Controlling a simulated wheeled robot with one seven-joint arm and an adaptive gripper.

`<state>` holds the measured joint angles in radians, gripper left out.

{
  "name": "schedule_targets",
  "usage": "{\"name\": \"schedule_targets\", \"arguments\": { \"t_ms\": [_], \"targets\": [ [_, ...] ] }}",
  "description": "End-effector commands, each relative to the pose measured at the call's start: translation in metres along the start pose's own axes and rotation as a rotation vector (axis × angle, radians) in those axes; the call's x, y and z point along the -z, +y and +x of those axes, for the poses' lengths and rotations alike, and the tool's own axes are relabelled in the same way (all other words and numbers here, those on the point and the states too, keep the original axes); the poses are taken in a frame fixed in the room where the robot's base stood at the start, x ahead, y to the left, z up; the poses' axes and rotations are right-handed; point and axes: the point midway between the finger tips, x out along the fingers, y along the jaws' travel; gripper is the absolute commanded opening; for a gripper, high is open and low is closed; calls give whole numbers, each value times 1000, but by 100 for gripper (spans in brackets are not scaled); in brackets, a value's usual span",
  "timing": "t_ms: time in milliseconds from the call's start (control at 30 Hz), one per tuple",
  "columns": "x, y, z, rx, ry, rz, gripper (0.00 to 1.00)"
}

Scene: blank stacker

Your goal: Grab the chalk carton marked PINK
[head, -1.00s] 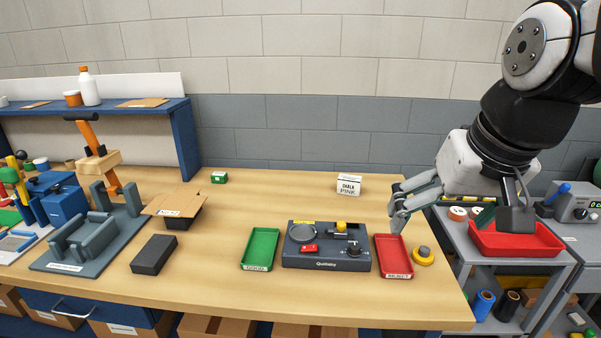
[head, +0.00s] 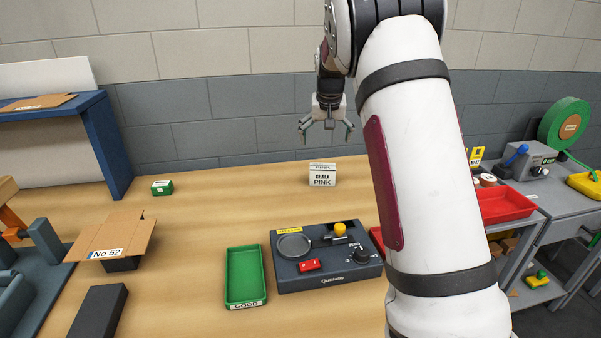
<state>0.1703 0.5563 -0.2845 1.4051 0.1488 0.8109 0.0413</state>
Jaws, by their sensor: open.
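The white chalk carton marked PINK (head: 322,181) stands upright near the back edge of the wooden bench (head: 200,215), its label facing me. My gripper (head: 325,134) is open and empty, pointing down. In the picture it hangs just above the carton, apart from it. How far it is in depth is hard to tell. Nothing hides the carton's front.
A dark device with knobs (head: 327,262) and a green tray (head: 245,275) lie in front of the carton. My arm hides most of the red tray (head: 376,238). A small green box (head: 162,187) and an open cardboard box (head: 118,240) are to the left.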

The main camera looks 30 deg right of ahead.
Motion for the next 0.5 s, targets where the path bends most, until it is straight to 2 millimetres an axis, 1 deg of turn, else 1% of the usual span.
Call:
{"name": "schedule_targets", "arguments": {
  "t_ms": [33, 100, 233, 400, 500],
  "targets": [
    [3, 2, 6, -5, 0, 3, 94],
    [5, 3, 12, -8, 1, 4, 94],
    [4, 3, 28, -10, -2, 4, 94],
    [4, 4, 62, -9, -2, 4, 94],
    [5, 4, 78, -9, -1, 4, 94]
  ]
}}
